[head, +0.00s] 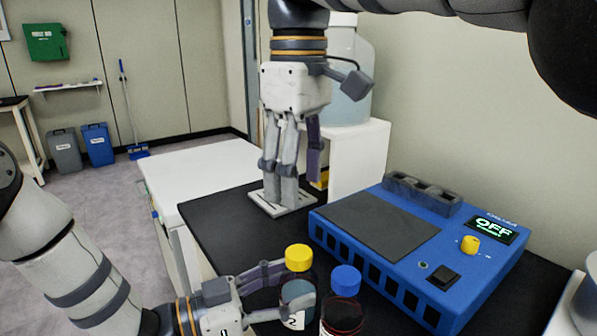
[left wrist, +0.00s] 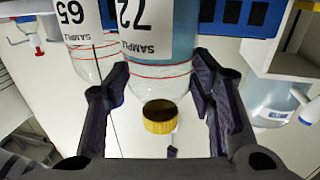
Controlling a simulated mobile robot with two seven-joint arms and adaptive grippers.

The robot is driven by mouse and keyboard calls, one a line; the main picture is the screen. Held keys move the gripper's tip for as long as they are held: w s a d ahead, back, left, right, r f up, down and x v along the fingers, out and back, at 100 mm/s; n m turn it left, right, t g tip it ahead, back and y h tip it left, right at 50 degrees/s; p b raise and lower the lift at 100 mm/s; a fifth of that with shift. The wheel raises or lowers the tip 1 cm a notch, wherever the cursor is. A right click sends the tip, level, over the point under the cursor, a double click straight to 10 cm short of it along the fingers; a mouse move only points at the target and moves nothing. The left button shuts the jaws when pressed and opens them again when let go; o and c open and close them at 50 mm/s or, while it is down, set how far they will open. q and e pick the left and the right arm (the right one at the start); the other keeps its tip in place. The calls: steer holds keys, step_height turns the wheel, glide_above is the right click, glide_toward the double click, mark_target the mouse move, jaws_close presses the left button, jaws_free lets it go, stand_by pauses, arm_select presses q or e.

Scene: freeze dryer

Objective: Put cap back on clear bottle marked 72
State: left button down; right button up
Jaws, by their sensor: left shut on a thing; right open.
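The clear bottle marked 72 (left wrist: 160,55) appears upside down in the left wrist view, its label and red ring facing the camera. In the head view its body (head: 296,292) stands low in the middle, with a yellow cap (head: 298,257) above it. The cap also shows in the left wrist view (left wrist: 160,117), at the bottle's mouth; I cannot tell whether it is fully seated. My left gripper (head: 303,284) is shut on the bottle, one finger on each side near the shoulder.
A blue-capped bottle with dark red contents (head: 342,308) stands close right of bottle 72. A bottle marked 65 (left wrist: 77,40) is beside it in the left wrist view. A blue machine reading OFF (head: 440,245) fills the right. Black table surface (head: 225,225) is clear at left.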

arm_select(q)
steer(key=c, duration=0.6)
jaws_free()
steer(key=shift+c, duration=0.2)
steer(key=v, duration=1.2)
